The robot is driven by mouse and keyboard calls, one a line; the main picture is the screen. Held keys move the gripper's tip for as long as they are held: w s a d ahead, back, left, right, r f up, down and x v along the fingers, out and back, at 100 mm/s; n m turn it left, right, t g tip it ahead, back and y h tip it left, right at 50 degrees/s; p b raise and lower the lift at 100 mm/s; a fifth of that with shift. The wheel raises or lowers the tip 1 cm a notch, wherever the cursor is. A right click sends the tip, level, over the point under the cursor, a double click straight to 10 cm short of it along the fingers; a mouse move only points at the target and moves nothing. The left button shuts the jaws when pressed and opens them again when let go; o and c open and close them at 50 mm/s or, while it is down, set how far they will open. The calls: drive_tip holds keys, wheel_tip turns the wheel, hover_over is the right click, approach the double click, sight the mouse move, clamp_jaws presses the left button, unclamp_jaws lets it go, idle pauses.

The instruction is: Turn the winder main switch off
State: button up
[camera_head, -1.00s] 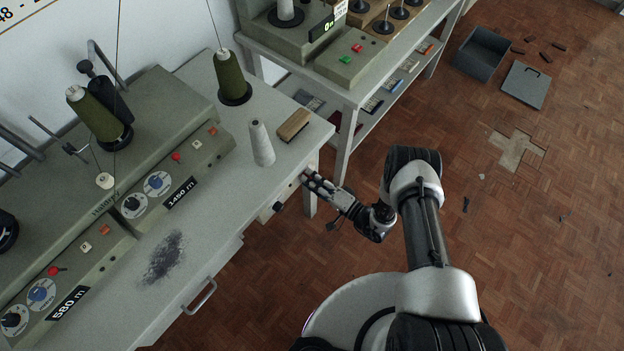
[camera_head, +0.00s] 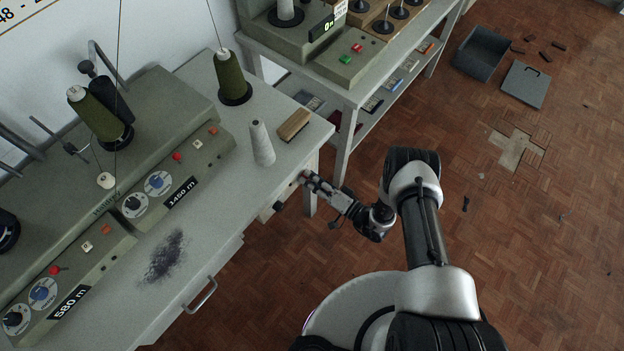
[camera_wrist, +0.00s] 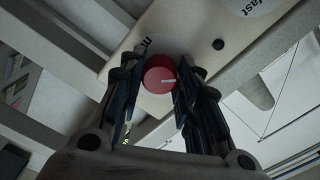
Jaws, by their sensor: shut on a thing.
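The winder main switch is a round red knob (camera_wrist: 160,76) with a white pointer mark, on a cream plate (camera_wrist: 170,45) in the wrist view. The mark points to the right of that picture. My gripper (camera_wrist: 158,82) has one finger on each side of the knob and is shut on it. Lettering on the plate is partly cut off behind the fingers. In the head view my gripper (camera_head: 306,178) reaches to the end of the winder table, below its top, and the knob is hidden there.
The winder table (camera_head: 215,215) carries thread cones, a white cone (camera_head: 262,143) and a wooden brush (camera_head: 294,124) near my gripper. A black knob (camera_head: 278,206) sticks out of the table front. A second bench (camera_head: 345,92) stands close behind.

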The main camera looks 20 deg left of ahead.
drive_tip(key=o, duration=1.1)
drive_tip(key=shift+c, duration=0.2)
drive_tip(key=v, duration=1.2)
